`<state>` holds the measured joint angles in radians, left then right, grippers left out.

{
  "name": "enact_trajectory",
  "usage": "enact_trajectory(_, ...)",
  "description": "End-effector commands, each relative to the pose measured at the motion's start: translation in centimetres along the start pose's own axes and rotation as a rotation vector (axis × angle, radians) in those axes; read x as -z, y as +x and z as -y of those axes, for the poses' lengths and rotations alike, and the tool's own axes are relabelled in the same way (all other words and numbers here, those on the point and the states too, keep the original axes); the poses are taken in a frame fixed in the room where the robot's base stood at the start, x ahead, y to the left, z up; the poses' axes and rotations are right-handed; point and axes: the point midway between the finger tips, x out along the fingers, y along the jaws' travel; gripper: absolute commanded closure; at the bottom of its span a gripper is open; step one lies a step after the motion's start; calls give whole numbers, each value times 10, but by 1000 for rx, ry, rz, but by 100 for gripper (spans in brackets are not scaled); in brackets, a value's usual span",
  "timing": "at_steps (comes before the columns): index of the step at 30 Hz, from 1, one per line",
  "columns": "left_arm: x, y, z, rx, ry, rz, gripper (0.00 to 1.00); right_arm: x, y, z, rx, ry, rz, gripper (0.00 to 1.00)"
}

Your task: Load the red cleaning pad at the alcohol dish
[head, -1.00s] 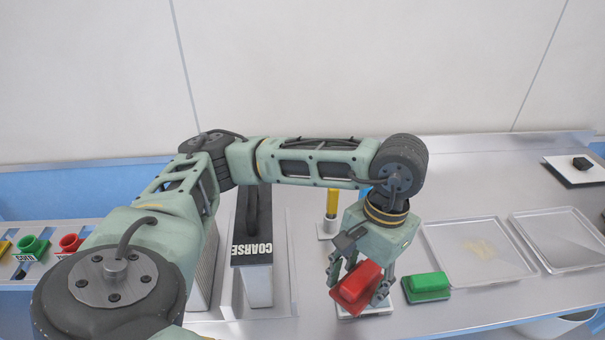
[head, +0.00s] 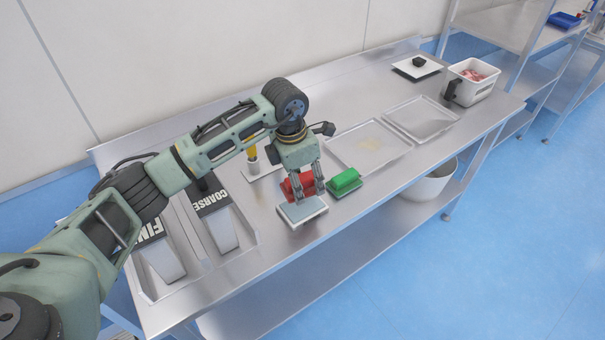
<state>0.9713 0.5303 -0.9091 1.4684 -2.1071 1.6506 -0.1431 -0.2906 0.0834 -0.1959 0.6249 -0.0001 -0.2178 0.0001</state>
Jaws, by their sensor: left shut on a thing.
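The red cleaning pad (head: 290,189) is held in my left gripper (head: 306,190), whose fingers are shut on it and hide part of it. A shallow white square dish with a grey-blue surface (head: 302,211), likely the alcohol dish, lies on the steel table just in front of and below the pad. I cannot tell whether the pad touches the dish. A green pad (head: 345,182) lies to the right of the gripper. My right gripper is not in view.
Two shallow metal trays (head: 349,160) lie to the right. Behind them are a dark lump on a white plate (head: 405,69) and a white bin with pink contents (head: 488,87). Left stand the COARSE (head: 223,232) and FINE (head: 160,262) units. A yellow-topped post (head: 252,158) stands behind the gripper.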

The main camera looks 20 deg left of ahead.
Motion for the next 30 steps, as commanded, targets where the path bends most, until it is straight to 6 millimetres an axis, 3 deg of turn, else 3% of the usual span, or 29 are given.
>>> enact_trajectory(3,-3,4,-5,-16,-112,0,70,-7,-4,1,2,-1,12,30)
enact_trajectory(9,-3,11,-8,-24,-158,0,70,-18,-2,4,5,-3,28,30)
enact_trajectory(24,5,58,-7,-22,-154,-1,70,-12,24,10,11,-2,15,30)
enact_trajectory(30,6,66,-8,-23,-154,0,70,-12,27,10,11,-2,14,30)
